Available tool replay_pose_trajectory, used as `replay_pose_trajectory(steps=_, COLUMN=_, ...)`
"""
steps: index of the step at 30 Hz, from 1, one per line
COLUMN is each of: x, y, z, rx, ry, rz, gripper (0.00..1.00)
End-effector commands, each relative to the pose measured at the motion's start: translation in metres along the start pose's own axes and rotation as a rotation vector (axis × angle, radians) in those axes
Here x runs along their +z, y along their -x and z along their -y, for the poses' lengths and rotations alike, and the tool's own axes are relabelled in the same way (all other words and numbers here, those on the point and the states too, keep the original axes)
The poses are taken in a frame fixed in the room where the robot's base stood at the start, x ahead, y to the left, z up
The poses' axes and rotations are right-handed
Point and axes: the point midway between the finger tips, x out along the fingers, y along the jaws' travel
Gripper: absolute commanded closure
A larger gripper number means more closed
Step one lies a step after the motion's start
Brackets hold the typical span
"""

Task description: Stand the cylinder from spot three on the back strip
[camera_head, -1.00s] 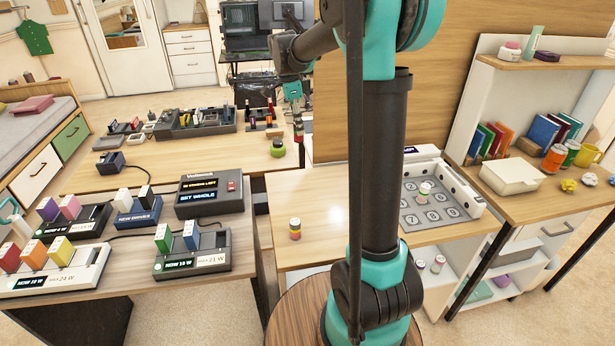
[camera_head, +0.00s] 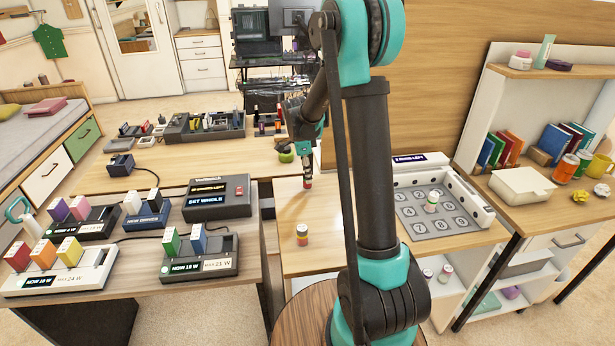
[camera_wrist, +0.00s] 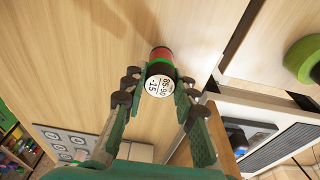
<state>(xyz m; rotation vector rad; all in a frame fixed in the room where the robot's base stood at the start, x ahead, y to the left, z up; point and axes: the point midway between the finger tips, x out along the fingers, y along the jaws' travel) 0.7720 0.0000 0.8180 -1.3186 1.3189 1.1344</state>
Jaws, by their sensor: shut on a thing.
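My gripper (camera_head: 305,172) points down over the near wooden table, beside its left-back part. It is shut on a cylinder with a red band (camera_head: 307,184). In the wrist view the fingers (camera_wrist: 157,88) hold this cylinder (camera_wrist: 160,58), which shows red, green and black bands and a white printed end. Whether it touches the table I cannot tell. A grey board with numbered spots (camera_head: 411,224) lies at the right of the table, partly hidden by my arm. One light-coloured cylinder (camera_head: 432,201) stands on it. I cannot make out the back strip for sure.
Another banded cylinder (camera_head: 302,235) stands on the table in front of my gripper. Two more (camera_head: 445,273) are on the shelf below. A green round thing (camera_head: 286,157) is on the back desk. Bare tabletop (camera_head: 328,215) lies between the standing cylinder and my arm.

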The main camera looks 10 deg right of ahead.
Motion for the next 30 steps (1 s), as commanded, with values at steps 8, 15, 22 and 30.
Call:
replay_pose_trajectory(steps=8, x=0.0018, y=-0.0122, z=-0.0002, rx=0.000, ry=0.000, rz=0.000, gripper=0.99)
replay_pose_trajectory(steps=15, x=0.0022, y=-0.0147, z=-0.0002, rx=0.000, ry=0.000, rz=0.000, gripper=0.66)
replay_pose_trajectory(steps=22, x=0.0022, y=-0.0145, z=-0.0002, rx=0.000, ry=0.000, rz=0.000, gripper=0.52)
replay_pose_trajectory(steps=30, x=0.0017, y=-0.0090, z=-0.0003, rx=0.000, ry=0.000, rz=0.000, gripper=0.52)
